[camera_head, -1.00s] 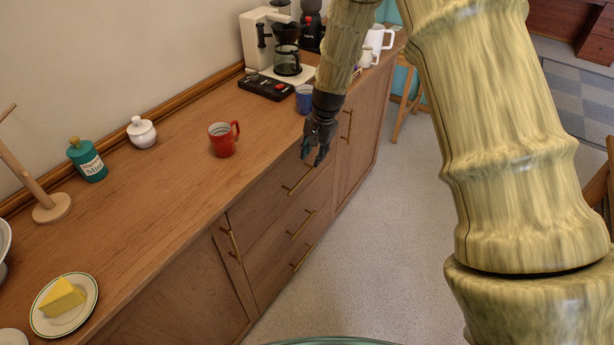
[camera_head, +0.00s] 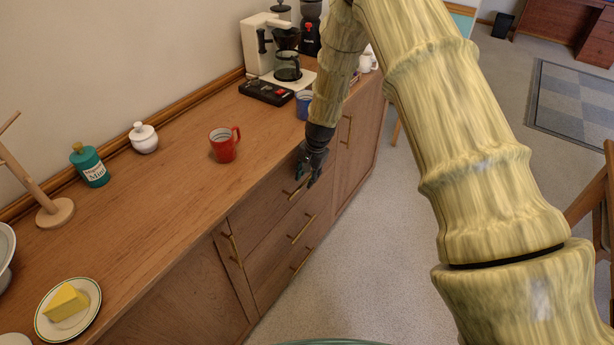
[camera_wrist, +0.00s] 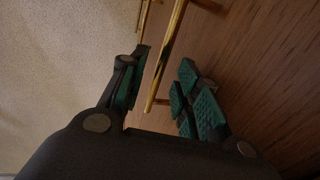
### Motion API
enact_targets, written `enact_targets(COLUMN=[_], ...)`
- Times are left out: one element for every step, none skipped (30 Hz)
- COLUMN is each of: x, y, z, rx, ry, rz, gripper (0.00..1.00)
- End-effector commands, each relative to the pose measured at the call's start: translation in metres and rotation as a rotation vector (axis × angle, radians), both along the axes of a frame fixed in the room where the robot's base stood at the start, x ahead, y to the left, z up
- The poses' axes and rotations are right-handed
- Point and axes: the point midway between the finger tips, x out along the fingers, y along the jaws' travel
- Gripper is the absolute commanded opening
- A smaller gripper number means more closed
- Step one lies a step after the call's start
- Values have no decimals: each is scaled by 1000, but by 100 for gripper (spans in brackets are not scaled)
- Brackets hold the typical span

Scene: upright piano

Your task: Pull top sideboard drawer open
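The wooden sideboard (camera_head: 165,215) has a stack of drawers with brass bar handles. The top drawer (camera_head: 262,211) is shut, flush with the front. Its brass handle (camera_head: 296,188) is right by my gripper (camera_head: 309,182). In the wrist view my gripper (camera_wrist: 160,98) is open, with green-padded fingers on both sides of a brass handle (camera_wrist: 167,55). The handle's end lies in the gap between the fingers. The fingers look apart from the bar; exact contact cannot be told.
A red mug (camera_head: 223,146), a blue mug (camera_head: 304,104) and a coffee maker (camera_head: 272,50) stand on the sideboard top. Lower drawer handles (camera_head: 302,229) stick out below. The floor (camera_head: 375,235) before the drawers is clear.

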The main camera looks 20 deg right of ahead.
Motion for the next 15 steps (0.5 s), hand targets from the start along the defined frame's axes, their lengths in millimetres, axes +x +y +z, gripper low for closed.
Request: enact_targets(x=[0, 0, 0, 1, 1, 1, 1, 1, 1, 1, 1, 1, 1, 1, 1], y=[0, 0, 1, 1, 1, 1, 1, 1, 1, 1, 1, 1, 1, 1, 1], z=[-3, -5, -6, -7, -7, -8, -8, -8, -8, -8, -8, -8, -8, -8, -8], rx=[0, 0, 0, 0, 0, 0, 0, 0, 0, 0, 0, 0, 0, 0, 0], ry=[1, 2, 2, 2, 0, 0, 0, 0, 0, 0, 0, 0, 0, 0, 0], rz=[0, -1, -1, -1, -1, -1, -1, -1, -1, -1, -1, -1, -1, 0, -1], gripper=[32, 32, 32, 32, 32, 32, 32, 32, 32, 32, 32, 32, 32, 32, 25])
